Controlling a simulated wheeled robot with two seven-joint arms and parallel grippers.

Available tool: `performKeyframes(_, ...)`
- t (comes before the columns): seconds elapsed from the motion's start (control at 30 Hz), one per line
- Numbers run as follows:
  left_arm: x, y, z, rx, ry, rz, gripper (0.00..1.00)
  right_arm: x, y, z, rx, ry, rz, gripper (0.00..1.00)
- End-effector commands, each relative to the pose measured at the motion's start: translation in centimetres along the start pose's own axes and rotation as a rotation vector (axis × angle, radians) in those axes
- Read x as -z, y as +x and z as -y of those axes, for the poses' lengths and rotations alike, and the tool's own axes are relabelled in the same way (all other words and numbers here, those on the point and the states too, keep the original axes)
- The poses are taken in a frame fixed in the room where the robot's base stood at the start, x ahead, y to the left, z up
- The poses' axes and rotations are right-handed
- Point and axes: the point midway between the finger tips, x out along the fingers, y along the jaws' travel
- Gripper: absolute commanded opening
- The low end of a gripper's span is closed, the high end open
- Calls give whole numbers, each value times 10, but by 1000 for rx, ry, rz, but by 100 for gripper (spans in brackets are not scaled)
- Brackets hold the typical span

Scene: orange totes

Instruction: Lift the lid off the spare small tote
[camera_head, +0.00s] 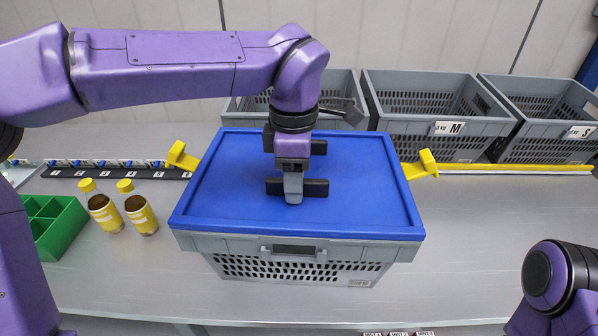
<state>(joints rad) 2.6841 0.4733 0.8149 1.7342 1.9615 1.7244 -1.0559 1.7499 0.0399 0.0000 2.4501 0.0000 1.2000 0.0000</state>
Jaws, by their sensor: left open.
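A grey slatted tote (300,268) stands on the metal table in the middle of the head view. A flat blue lid (235,197) with a raised rim covers its top. My left gripper (297,187) hangs over the middle of the lid, pointing down, with its dark fingers apart. I cannot tell whether the fingertips touch the lid. The arm and gripper hide part of the lid's centre and back edge.
Yellow brackets (182,157) and (420,165) flank the tote. Two yellow-labelled bottles (102,208) and (138,209) and a green divided tray (58,232) stand at left. Grey crates (430,97) labelled M and S line the back. The table right of the tote is clear.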

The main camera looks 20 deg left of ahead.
Motion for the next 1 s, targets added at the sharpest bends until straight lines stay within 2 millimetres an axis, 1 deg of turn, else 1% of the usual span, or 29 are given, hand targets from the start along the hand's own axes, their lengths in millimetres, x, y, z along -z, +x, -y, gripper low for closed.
performKeyframes(0.1,0,6,0,0,1,1,47,0,0,0,0,0,0,0)
performKeyframes(0.27,-1,6,0,0,1,1,47,0,0,0,0,0,0,0)
performKeyframes(0.3,-1,6,0,0,1,1,34,0,0,0,0,0,0,0)
performKeyframes(0.37,-1,6,0,0,2,0,14,0,0,0,0,0,0,0)
performKeyframes(0.4,-1,6,0,0,2,0,1,0,0,0,0,0,0,0)
performKeyframes(0.43,-1,6,0,0,2,0,0,0,0,0,0,0,0,0)
performKeyframes(0.77,-1,3,0,-2,1,1,0,0,0,0,0,0,0,0)
performKeyframes(0.87,-1,-6,-1,-4,1,1,0,0,-1,0,0,0,0,0)
performKeyframes(0.97,-1,-23,-1,-5,0,1,0,1,-2,0,0,0,0,0)
performKeyframes(1.0,2,-31,1,-6,0,3,0,0,-1,0,0,0,0,0)
